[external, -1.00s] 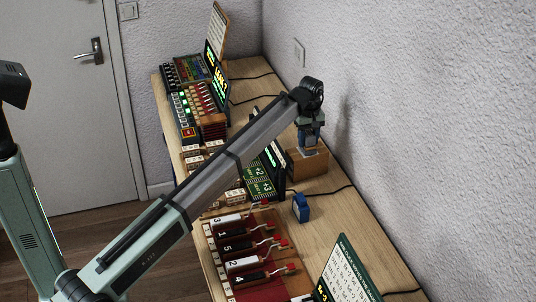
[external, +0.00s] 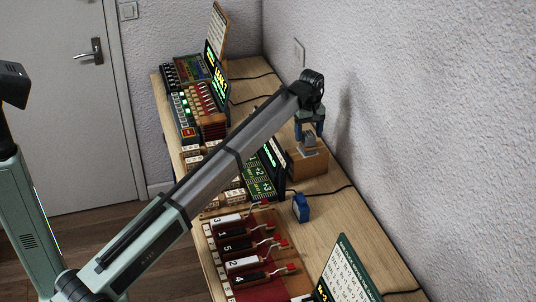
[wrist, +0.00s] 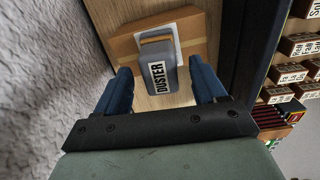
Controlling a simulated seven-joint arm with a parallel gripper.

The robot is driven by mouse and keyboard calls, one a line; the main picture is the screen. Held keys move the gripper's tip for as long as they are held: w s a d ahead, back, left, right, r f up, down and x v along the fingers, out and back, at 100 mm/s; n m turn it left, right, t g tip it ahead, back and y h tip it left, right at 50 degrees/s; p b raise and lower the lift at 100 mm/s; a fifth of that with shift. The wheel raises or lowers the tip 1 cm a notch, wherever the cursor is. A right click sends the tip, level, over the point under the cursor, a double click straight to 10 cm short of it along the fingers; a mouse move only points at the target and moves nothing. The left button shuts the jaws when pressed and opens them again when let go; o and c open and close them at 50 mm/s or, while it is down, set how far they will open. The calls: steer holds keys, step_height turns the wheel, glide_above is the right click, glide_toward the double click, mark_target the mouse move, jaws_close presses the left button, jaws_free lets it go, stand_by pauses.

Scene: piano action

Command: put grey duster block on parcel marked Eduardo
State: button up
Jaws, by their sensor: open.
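The grey duster block (wrist: 152,51), with a white "DUSTER" label, rests on top of a brown cardboard parcel (wrist: 124,44). In the external view the block (external: 310,141) sits on the parcel (external: 310,167) at the back of the bench by the wall. A white label on the parcel is partly covered by the block, and I cannot read a name on it. My gripper (external: 309,134) is open just above, its blue fingers on either side of the block and apart from it in the wrist view (wrist: 160,72).
A dark display panel (external: 272,160) stands just left of the parcel. A blue block (external: 300,208) lies nearer on the bench. Levers with red tips (external: 245,245) and a green-edged board (external: 345,272) are in front. The textured wall is close on the right.

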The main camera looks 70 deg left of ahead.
mark_target(308, 133)
step_height(308, 133, up, 9)
steer(key=shift+r, duration=0.2)
stand_by(0.6)
